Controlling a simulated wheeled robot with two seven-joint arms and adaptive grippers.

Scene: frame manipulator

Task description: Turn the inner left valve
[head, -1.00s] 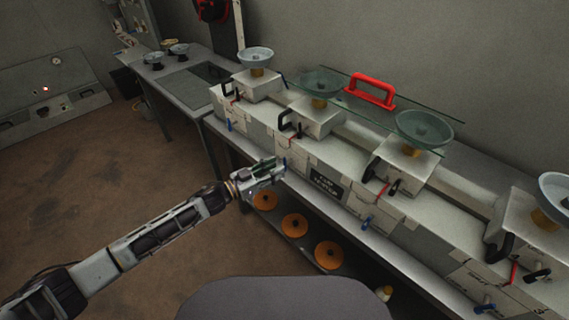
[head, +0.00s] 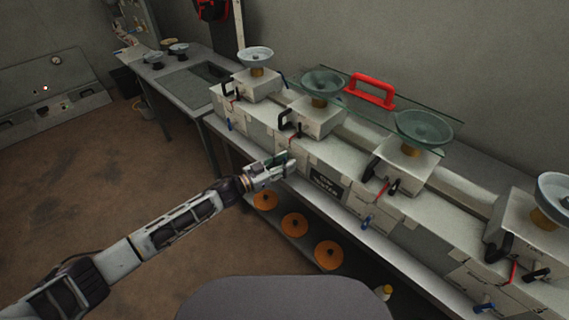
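A row of white boxes with bowls on top stands along the bench. Blue valves show on their fronts: the far left one (head: 229,125), one right of centre (head: 367,222) and one at the far right (head: 484,308). The inner left valve is below the second white box (head: 318,116) from the left. It is hidden behind my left gripper (head: 289,164), which is at the front of that unit. I cannot tell whether the fingers touch or hold the valve, or how far they are apart. My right gripper is not in view.
Black handles (head: 283,118) and red levers (head: 383,189) stick out from the boxes. A glass sheet with a red handle (head: 370,91) lies over the middle. Orange discs (head: 294,224) sit on the shelf below. The floor at left is clear.

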